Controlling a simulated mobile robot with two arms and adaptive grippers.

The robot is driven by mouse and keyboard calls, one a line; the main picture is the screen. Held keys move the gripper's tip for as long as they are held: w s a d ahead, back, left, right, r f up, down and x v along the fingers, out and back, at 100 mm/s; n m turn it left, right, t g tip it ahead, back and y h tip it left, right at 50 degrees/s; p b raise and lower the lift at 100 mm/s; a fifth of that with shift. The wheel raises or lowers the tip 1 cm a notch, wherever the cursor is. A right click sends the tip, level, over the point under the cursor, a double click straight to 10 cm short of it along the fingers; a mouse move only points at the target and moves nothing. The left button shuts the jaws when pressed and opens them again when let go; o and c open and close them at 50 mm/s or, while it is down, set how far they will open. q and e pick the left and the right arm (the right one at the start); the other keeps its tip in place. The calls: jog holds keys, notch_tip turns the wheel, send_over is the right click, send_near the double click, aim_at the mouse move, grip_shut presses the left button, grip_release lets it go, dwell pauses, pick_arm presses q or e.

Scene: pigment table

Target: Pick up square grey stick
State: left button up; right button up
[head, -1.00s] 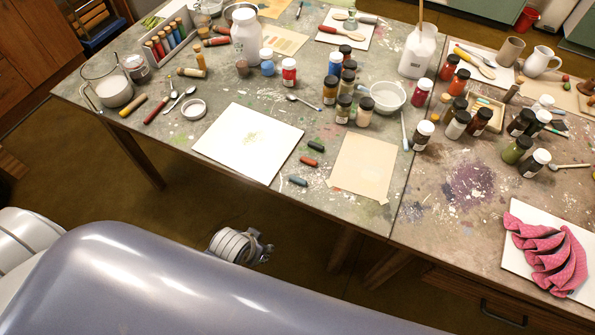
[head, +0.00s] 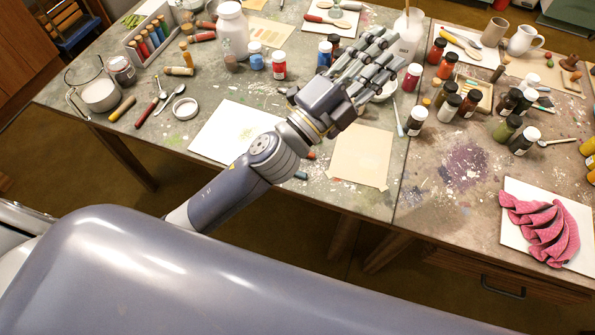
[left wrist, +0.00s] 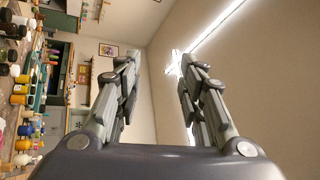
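My left gripper (head: 378,52) reaches in over the table, raised above the bottles and bowl in the middle. In the left wrist view its two fingers (left wrist: 158,62) stand apart with nothing between them. A short blue-grey stick (head: 300,175) lies near the table's front edge, below my left forearm; it may be the square grey stick, but its cross-section is too small to tell. A red stick (head: 311,155) lies just behind it, partly hidden by my arm. My right gripper is not in view.
A white sheet (head: 222,128) lies partly under my arm, and a beige sheet (head: 360,157) lies right of the sticks. Several paint jars stand at the right, near a white board (head: 515,195) with a pink cloth (head: 545,228). A glass jug (head: 98,92) stands at the left.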

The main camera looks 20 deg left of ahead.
pick_arm(q)
jog(key=s+d+r+m+g+h, duration=0.2)
jog(key=s+d+m+g+h, duration=0.95)
jog(key=m, duration=0.75)
jog(key=m+g+y, duration=0.7)
jog(key=m+y, duration=0.7)
jog(key=y, duration=1)
send_over(296, 172)
notch_tip(296, 172, down, 24)
jog(key=f, duration=0.1)
notch_tip(296, 172, down, 4)
jog(key=shift+w+d+f+p, duration=0.1)
jog(key=shift+w+p, duration=0.05)
jog(key=shift+p, duration=0.45)
jog(key=shift+f+p, duration=0.4)
jog(key=shift+f, duration=0.15)
notch_tip(296, 172, down, 4)
jog(key=shift+r+p, duration=0.2)
jog(key=shift+p, duration=0.35)
jog(key=shift+f, duration=0.35)
jog(key=c, duration=0.8)
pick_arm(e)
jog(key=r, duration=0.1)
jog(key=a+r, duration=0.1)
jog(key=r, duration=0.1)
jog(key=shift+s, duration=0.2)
